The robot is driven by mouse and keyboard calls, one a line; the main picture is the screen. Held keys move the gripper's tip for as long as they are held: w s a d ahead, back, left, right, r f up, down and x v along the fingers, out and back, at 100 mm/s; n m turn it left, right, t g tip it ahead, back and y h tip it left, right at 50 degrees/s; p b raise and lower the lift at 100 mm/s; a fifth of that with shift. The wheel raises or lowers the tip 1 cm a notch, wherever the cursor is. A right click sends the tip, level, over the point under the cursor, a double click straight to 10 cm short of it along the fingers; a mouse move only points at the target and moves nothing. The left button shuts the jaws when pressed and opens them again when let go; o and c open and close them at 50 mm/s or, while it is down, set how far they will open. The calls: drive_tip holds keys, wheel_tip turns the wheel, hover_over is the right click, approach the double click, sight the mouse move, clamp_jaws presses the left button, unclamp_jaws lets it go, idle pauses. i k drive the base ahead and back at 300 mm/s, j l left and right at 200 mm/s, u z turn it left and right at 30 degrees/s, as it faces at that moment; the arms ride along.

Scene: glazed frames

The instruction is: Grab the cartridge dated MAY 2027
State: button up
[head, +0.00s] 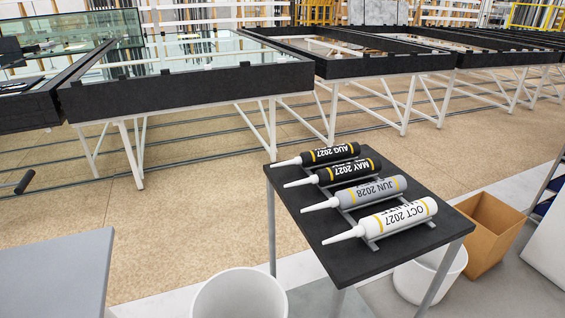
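The cartridge dated MAY 2027 (350,169) is black with yellow bands and a white nozzle pointing left. It lies on a grey rack (373,243) on a small black table (330,257), second from the back. Behind it is a black cartridge dated AUG 2027 (330,153). In front of it are a grey cartridge dated JUN 2028 (372,191) and a white one dated OCT 2027 (400,214). The labels read upside down. The cartridges lie close side by side. My gripper is not in view.
White bins (238,297) (430,272) and a brown box (490,234) stand on the floor around the table. A grey tabletop (55,275) is at lower left. Long black-edged frame tables (190,88) stand behind, with open floor (190,215) between.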

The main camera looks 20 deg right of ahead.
sight(330, 175)
drive_tip(key=k+l+z, duration=0.1)
drive_tip(key=l+z, duration=0.25)
drive_tip(key=l, duration=0.25)
drive_tip(key=l+z, duration=0.3)
drive_tip(key=l, duration=0.25)
drive_tip(key=i+l+z, duration=0.25)
drive_tip(key=l, duration=0.25)
drive_tip(key=i, duration=0.75)
